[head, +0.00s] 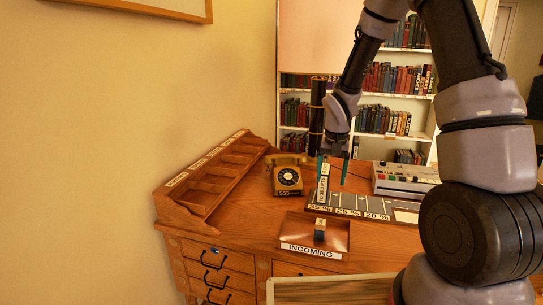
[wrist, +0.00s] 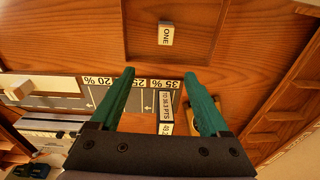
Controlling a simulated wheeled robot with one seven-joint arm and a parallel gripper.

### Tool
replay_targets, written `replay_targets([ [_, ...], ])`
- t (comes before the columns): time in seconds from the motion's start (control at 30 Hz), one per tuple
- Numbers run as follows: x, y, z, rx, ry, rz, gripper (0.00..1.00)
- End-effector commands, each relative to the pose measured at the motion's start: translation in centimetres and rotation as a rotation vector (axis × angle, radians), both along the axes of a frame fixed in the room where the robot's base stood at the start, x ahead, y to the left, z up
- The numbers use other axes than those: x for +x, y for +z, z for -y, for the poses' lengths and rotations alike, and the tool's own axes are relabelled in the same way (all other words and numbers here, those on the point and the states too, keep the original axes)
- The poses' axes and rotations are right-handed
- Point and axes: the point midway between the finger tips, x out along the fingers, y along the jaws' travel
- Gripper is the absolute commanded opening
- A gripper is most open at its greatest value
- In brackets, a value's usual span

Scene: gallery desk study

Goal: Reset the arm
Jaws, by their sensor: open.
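My gripper (head: 333,176) hangs over the back of the wooden desk (head: 240,232), fingers pointing down. Its two green fingers are apart, and nothing shows clamped between their tips in the wrist view (wrist: 157,74). Beneath it is the grey lane board (head: 378,207), marked 35 %, 25 % and 20 %. A white-labelled block (head: 323,184) stands in the 35 % lane beside the fingers; its labelled top also shows in the wrist view (wrist: 166,103). I cannot tell whether the fingers touch it.
A tray (head: 290,232) labelled INCOMING holds one small block (head: 320,230), marked ONE in the wrist view (wrist: 166,34). A yellow telephone (head: 287,178) and a wooden pigeonhole rack (head: 215,172) are at left. A pale machine (head: 400,181) stands at right. Bookshelves are behind.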

Motion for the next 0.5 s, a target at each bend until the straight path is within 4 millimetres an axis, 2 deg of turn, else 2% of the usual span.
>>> replay_targets([
  [0.03, -0.3, 3.1, 0.6, 0.004, -0.008, 0.038, 0.79],
  [0.2, -2.7, 10.9, 2.0, 0.018, -0.025, 0.125, 0.79],
  [0.37, -6.1, 17.3, 3.1, 0.043, -0.039, 0.208, 0.79],
  [0.5, -9.8, 21.8, 3.8, 0.072, -0.044, 0.283, 0.79],
])
